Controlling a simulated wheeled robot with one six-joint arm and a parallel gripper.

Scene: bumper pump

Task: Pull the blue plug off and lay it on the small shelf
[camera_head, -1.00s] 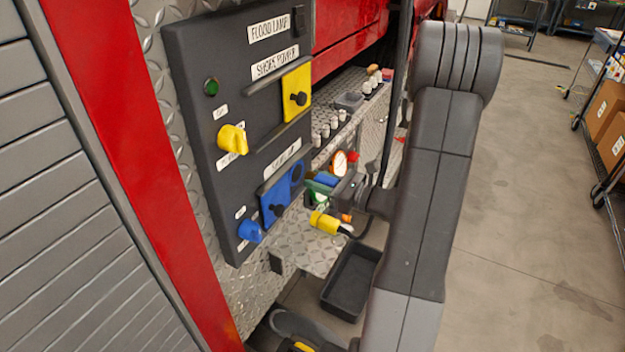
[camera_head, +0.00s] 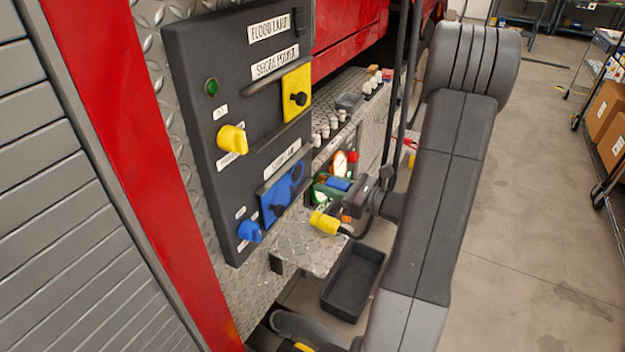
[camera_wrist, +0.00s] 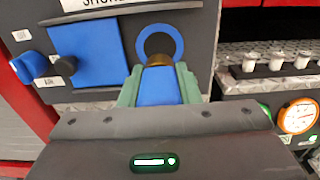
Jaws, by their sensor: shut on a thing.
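My gripper (camera_head: 332,187) is shut on the blue plug (camera_head: 338,183), to the right of the dark control panel. In the wrist view the plug (camera_wrist: 157,86) sits between the green fingers, its brass-coloured end toward the panel. The round blue socket (camera_wrist: 160,44) is just beyond that end, with its dark opening visible. In the head view the socket (camera_head: 297,172) is apart from the plug. The small diamond-plate shelf (camera_head: 318,260) juts out below the panel, lower than my gripper.
A yellow connector (camera_head: 324,222) with a black cable is at the shelf, below my gripper. A black bin (camera_head: 353,282) stands lower right. Blue (camera_head: 250,231) and yellow (camera_head: 232,139) knobs stick out of the panel. A round gauge (camera_wrist: 298,116) is to the right.

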